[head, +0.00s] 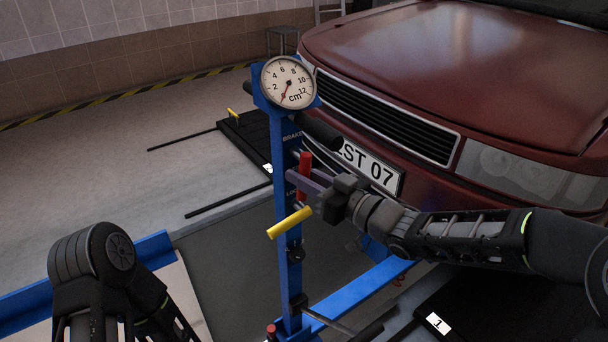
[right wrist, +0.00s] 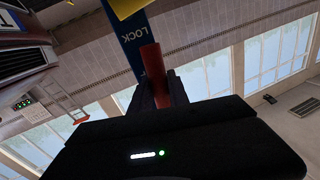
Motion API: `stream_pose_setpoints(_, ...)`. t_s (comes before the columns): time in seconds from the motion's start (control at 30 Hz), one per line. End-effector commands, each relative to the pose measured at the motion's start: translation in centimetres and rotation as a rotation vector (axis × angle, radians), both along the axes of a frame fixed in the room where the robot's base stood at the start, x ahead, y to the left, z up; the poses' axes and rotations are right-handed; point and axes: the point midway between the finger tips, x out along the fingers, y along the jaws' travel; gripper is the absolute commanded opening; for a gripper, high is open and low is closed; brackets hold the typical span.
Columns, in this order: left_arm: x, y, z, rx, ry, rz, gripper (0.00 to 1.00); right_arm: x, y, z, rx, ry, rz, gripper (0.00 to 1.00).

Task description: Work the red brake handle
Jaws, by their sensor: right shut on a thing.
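The red brake handle (head: 305,162) sits on the front of the blue jack post (head: 287,225), below the word BRAKE. My right gripper (head: 307,183) reaches in from the right and is shut on the red handle. In the right wrist view the handle (right wrist: 153,70) stands between the two dark fingers (right wrist: 160,90), beside the blue post with the word LOCK. The fingers hide the handle's middle in the head view. My left arm shows at the lower left of the head view, but its gripper is out of sight.
A yellow handle (head: 289,222) sticks out just below the right gripper. A round dial (head: 289,83) tops the post, with a black grip (head: 320,131) beneath. A dark red car (head: 450,75) stands close behind. Blue rails (head: 355,288) run low. Open floor lies left.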

Motion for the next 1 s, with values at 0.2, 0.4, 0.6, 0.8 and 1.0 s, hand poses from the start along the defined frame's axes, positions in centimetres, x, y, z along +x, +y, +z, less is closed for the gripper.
stream_pose_setpoints(0.2, -0.2, -0.2, 0.8, -0.003, 0.003, -0.005, 0.00, -0.3, 0.4, 0.1, 0.097, 0.073, -0.001, 0.00)
stream_pose_setpoints(0.4, -0.4, -0.4, 1.5, -0.006, 0.006, -0.009, 0.00, -0.7, 0.9, 0.3, 0.227, 0.169, 0.000, 0.00)
stream_pose_setpoints(0.6, -0.5, -0.4, 2.0, -0.007, 0.008, -0.011, 0.00, -1.1, 1.4, 0.6, 0.381, 0.280, 0.000, 0.00)
stream_pose_setpoints(0.8, -0.5, -0.4, 2.5, -0.007, 0.007, -0.012, 0.00, -1.4, 1.9, 1.1, 0.536, 0.391, 0.000, 0.00)
stream_pose_setpoints(1.0, -0.4, -0.4, 2.8, -0.006, 0.007, -0.011, 0.00, -1.7, 2.3, 1.7, 0.689, 0.503, -0.001, 0.00)
